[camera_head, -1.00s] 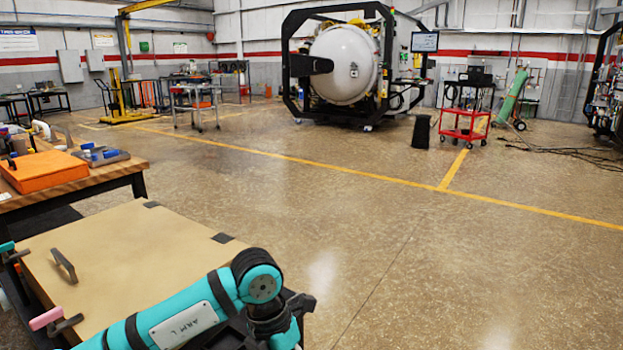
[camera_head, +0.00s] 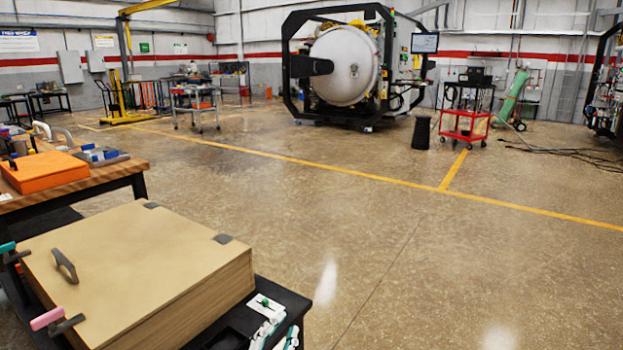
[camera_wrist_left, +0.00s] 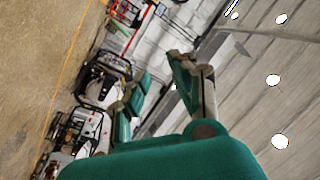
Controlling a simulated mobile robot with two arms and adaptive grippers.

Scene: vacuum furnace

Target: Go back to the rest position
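My left gripper (camera_wrist_left: 158,77) shows in the left wrist view. Its two teal and grey fingers stand apart with nothing between them, so it is open and empty. The wrist view is tilted, with floor at left and ceiling at right. In the head view my left arm no longer crosses the cart. Small white and teal parts (camera_head: 268,308) show at the cart's right edge; I cannot tell whether they belong to my arm.
A brown lidded box (camera_head: 140,265) with a handle sits on the black cart (camera_head: 285,297) in front. A workbench (camera_head: 95,180) with an orange case (camera_head: 45,172) stands at left. The furnace (camera_head: 345,65) and a red cart (camera_head: 465,125) are far back.

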